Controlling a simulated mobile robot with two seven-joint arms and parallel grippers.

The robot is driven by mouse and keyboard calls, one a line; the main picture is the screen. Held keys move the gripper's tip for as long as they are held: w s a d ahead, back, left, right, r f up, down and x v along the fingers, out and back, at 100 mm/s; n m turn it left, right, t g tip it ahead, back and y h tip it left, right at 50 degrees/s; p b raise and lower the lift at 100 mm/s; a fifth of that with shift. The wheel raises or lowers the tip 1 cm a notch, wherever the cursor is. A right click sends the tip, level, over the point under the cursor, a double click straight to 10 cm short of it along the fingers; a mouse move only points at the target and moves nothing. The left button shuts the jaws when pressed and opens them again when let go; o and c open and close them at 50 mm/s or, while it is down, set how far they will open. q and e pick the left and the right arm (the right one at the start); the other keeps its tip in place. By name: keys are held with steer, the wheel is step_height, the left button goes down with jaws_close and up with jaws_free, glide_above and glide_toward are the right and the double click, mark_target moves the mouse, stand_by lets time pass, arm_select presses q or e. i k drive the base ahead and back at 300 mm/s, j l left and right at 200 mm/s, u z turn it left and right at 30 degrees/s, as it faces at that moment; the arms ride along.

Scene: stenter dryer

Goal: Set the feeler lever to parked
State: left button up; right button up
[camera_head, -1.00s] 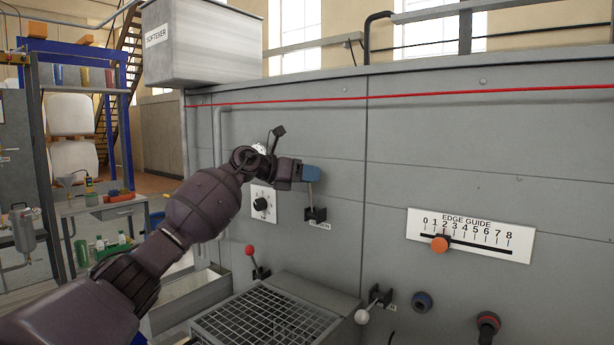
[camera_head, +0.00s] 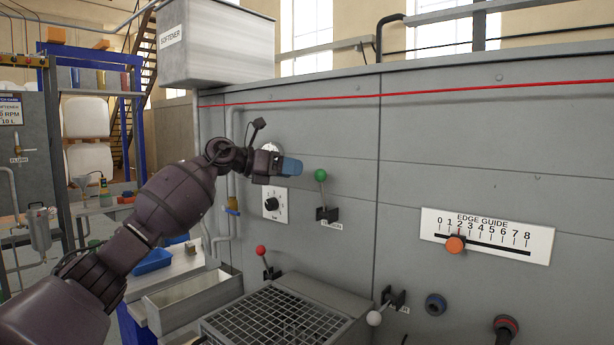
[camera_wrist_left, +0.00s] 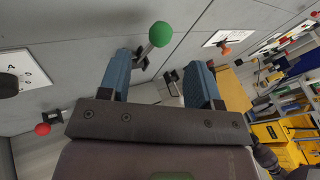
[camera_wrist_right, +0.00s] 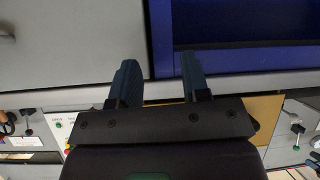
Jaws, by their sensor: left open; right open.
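A lever with a green knob (camera_head: 320,175) stands nearly upright from a black bracket on the grey machine panel; the label below it is too small to read surely. A red-knobbed lever (camera_head: 261,251) is lower left, and a white-knobbed lever (camera_head: 374,318) is lower right with a partly hidden label. I cannot tell for sure which is the feeler lever. My left gripper (camera_head: 294,166) is open and empty, just left of the green knob and apart from it. In the left wrist view the green knob (camera_wrist_left: 160,34) shows beyond the open fingers. My right gripper (camera_wrist_right: 157,75) is open and empty.
A rotary dial (camera_head: 272,204) is below the left gripper. An edge guide scale (camera_head: 487,236) with an orange knob is at right. A metal grid (camera_head: 270,322) and an open trough (camera_head: 193,300) lie below. A softener tank (camera_head: 215,45) hangs above.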

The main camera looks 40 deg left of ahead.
mark_target(374, 319)
steer(key=k+j, duration=0.8)
